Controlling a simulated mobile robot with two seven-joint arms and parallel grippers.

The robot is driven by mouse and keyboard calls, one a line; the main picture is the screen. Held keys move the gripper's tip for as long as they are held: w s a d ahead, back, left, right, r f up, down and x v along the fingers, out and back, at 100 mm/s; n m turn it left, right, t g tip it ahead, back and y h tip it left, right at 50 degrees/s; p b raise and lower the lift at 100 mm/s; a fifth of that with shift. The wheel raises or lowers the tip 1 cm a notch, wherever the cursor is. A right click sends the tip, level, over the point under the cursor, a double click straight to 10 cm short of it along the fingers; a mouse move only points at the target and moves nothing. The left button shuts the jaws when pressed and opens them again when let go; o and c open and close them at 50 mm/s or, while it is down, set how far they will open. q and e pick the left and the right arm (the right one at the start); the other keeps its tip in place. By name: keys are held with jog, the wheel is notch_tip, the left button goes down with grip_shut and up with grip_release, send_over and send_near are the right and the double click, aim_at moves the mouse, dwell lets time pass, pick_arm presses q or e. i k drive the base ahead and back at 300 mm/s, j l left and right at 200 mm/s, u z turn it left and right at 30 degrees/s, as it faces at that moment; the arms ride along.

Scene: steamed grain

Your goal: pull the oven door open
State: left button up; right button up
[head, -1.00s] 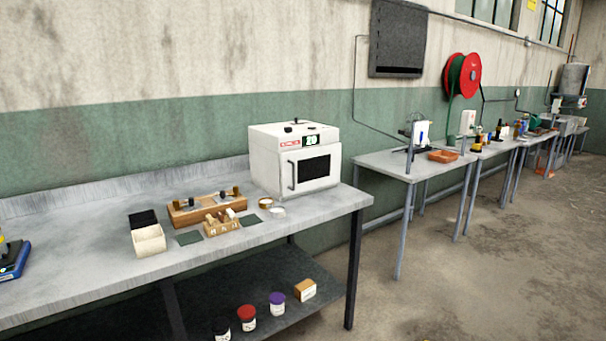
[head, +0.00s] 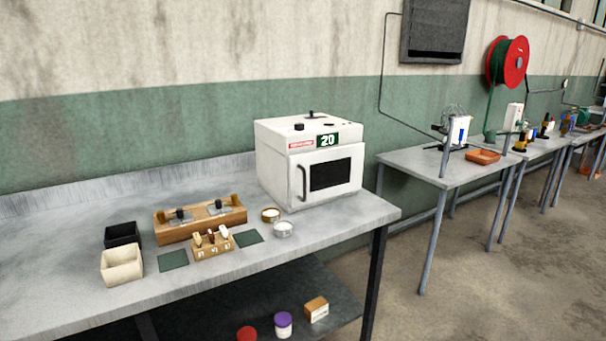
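The white oven (head: 277,146) stands at the back right of the metal workbench, with a display on its front reading 20. Its door (head: 341,176) has a dark window and looks shut. A dark vertical handle (head: 301,183) is on the left side of the door. Neither of my grippers shows in the head view.
Left of the oven on the bench (head: 60,268) are a wooden rack (head: 165,229), a small numbered block (head: 212,247), a cream box (head: 122,265), a black box (head: 122,235) and two small round dishes (head: 283,229). The bench front before the oven is mostly clear. Another table (head: 408,161) stands right.

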aim_at(316, 175)
jog(key=i+l+u, duration=0.1)
jog(key=i+l, duration=0.2)
jog(key=i, duration=0.2)
jog(key=i+l, duration=0.35)
jog(key=i, duration=0.15)
jog(key=j+u, duration=0.05)
